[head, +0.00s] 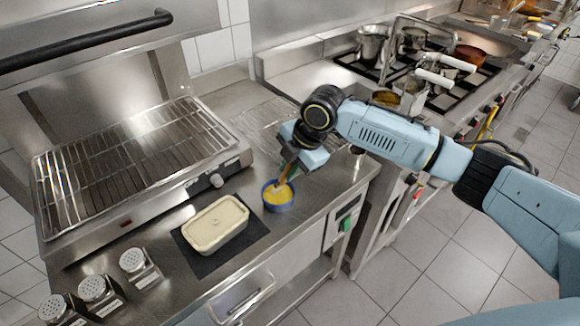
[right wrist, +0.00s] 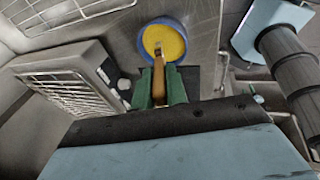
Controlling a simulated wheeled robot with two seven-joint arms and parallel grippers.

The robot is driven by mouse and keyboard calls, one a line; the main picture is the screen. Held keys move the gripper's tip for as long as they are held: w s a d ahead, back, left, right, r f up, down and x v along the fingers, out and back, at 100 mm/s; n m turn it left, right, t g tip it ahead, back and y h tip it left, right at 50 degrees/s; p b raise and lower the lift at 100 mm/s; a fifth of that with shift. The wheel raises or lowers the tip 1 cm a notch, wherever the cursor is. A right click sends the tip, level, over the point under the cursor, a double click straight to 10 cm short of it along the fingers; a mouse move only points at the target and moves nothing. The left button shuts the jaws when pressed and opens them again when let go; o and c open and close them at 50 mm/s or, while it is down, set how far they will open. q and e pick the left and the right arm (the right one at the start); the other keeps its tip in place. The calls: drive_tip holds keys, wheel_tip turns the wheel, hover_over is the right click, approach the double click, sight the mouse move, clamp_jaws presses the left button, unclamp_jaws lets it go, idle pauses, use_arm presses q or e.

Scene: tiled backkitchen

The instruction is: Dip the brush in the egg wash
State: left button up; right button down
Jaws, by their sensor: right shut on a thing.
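A blue bowl of yellow egg wash (head: 278,195) stands on the steel counter, right of the pale loaf-shaped block. It also shows in the right wrist view (right wrist: 165,42). My right gripper (head: 290,163) is just above the bowl, shut on the wooden handle of the brush (head: 284,175). In the right wrist view the brush (right wrist: 159,72) sits between the green fingers and points down into the bowl. Its tip is over or in the yellow liquid; I cannot tell how deep. My left gripper is not in view.
A pale loaf-shaped block (head: 216,224) lies on a dark mat (head: 245,243) left of the bowl. A wire-rack appliance (head: 130,165) stands behind it. Several shakers (head: 138,266) stand at the front left. A stove with pots (head: 420,60) is at the back right.

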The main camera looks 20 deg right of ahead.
drive_tip(key=shift+f, duration=0.55)
idle(0.4)
drive_tip(key=shift+s+f, duration=0.1)
drive_tip(key=shift+f, duration=0.1)
idle(1.9)
drive_tip(key=shift+r+p, duration=0.15)
drive_tip(key=shift+p, duration=0.25)
wheel_tip(320, 180, up, 7)
drive_tip(key=p, duration=0.7)
idle(0.5)
drive_tip(key=shift+s+a+f+m+b, duration=0.2)
drive_tip(key=shift+m+b, duration=0.15)
drive_tip(key=shift+m, duration=0.15)
drive_tip(key=s+d+f+m+h+b, duration=0.1)
drive_tip(key=s+f+m+h+b, duration=0.1)
drive_tip(key=m+b, duration=0.5)
drive_tip(key=s+d+f+m+h+b, duration=0.1)
drive_tip(key=s+m+h+b, duration=0.3)
drive_tip(key=m, duration=1)
drive_tip(key=s+f+b, duration=0.1)
drive_tip(key=s+b, duration=0.1)
drive_tip(key=shift+s+d+g+h+b, duration=0.3)
drive_tip(key=shift+d+g+b, duration=0.05)
drive_tip(key=shift+g+b, duration=0.05)
